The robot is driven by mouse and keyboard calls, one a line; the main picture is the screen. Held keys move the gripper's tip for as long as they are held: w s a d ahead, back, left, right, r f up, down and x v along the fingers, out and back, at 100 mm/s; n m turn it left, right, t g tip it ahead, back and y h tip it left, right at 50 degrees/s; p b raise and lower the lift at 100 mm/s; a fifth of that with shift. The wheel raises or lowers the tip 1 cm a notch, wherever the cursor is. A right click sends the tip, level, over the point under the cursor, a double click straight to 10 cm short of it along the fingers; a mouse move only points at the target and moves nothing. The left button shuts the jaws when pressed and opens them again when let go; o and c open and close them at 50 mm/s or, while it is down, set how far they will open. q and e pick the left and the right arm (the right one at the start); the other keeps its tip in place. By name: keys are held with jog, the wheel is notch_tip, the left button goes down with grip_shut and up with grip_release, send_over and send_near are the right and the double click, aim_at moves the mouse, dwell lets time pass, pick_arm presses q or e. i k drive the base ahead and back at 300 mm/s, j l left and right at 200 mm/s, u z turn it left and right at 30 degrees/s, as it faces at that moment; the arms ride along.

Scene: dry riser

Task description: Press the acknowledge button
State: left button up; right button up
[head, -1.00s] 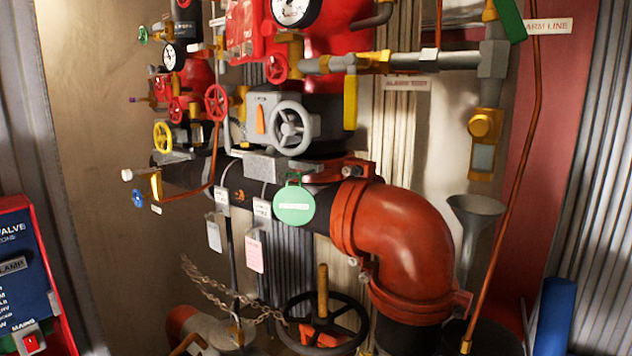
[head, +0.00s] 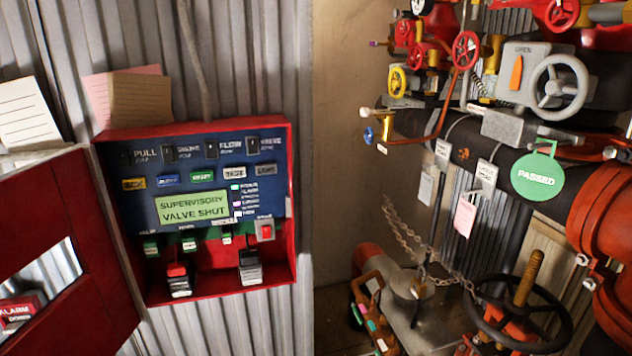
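A red alarm panel box (head: 292,215) is mounted on the corrugated wall, with its red door (head: 90,250) swung open to the left. Inside is a blue face with a green display (head: 192,208) reading "SUPERVISORY VALVE SHUT". A red switch (head: 266,230) sits at the lower right of the face. Neither of my grippers is in view.
To the right stand pipes and valves, with a grey handwheel (head: 559,88), a green "PASSED" tag (head: 537,177), a black handwheel (head: 520,310) and a hanging chain (head: 405,235). Paper notes (head: 128,98) stick out above the panel. The space before the panel face looks clear.

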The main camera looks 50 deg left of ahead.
aim_at(140, 183)
jog(key=u, duration=2.15)
